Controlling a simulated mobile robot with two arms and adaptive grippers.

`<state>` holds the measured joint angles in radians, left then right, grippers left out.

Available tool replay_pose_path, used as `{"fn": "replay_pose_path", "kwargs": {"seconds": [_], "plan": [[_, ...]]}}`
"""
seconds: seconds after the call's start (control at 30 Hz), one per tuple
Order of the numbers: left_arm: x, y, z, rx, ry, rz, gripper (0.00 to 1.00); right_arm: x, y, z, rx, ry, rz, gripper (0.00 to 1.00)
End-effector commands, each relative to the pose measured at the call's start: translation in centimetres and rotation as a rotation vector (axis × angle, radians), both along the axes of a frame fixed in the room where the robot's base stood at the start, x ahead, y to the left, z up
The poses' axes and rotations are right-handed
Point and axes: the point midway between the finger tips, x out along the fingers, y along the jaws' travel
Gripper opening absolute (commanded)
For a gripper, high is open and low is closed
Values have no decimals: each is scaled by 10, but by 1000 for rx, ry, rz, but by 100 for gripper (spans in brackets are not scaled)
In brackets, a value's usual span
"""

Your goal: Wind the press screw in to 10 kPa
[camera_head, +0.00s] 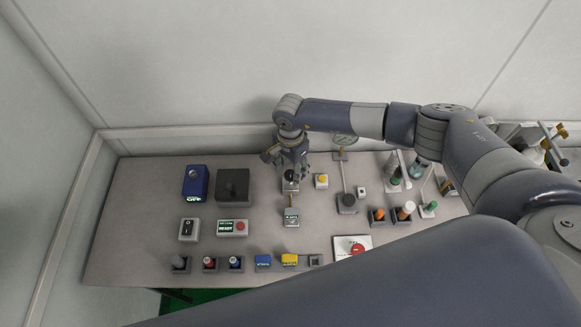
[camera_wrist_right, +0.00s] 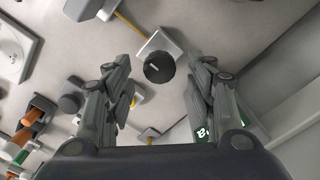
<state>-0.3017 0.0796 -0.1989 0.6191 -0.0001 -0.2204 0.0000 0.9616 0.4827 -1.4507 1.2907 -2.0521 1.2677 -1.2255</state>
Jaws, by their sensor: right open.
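The press screw's dark round knob (camera_head: 291,176) sits on a small grey block, partly hidden under my right gripper in the head view. In the right wrist view the knob (camera_wrist_right: 158,68) shows whole, with a light pointer line on top. A brass rod (camera_head: 291,202) runs from the block to a small box with a lit readout (camera_head: 292,217), too small to read surely. My right gripper (camera_head: 290,170) is open and points down over the knob. In the right wrist view its fingers stand on either side with clear gaps to the knob. My left gripper is not in view.
A yellow button (camera_head: 321,181) stands close right of the knob. A black box (camera_head: 233,185) and blue box (camera_head: 196,182) stand left. A grey knob (camera_head: 347,203) with a rod stands right. Racks with several parts line the front and right. Bare table lies around the readout box.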

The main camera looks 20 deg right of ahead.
Motion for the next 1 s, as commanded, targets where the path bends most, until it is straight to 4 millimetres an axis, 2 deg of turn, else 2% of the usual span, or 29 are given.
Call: {"fn": "replay_pose_path", "kwargs": {"seconds": [0.2,0.47,0.67,0.7,1.0], "plan": [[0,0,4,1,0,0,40,-1,0,-14,0,0,1,51],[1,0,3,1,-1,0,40,0,0,-15,0,0,1,51],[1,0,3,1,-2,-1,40,0,0,-15,0,0,1,8],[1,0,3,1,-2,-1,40,0,0,-15,0,0,1,6],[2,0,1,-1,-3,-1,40,0,0,-15,1,0,-23,5]]}}
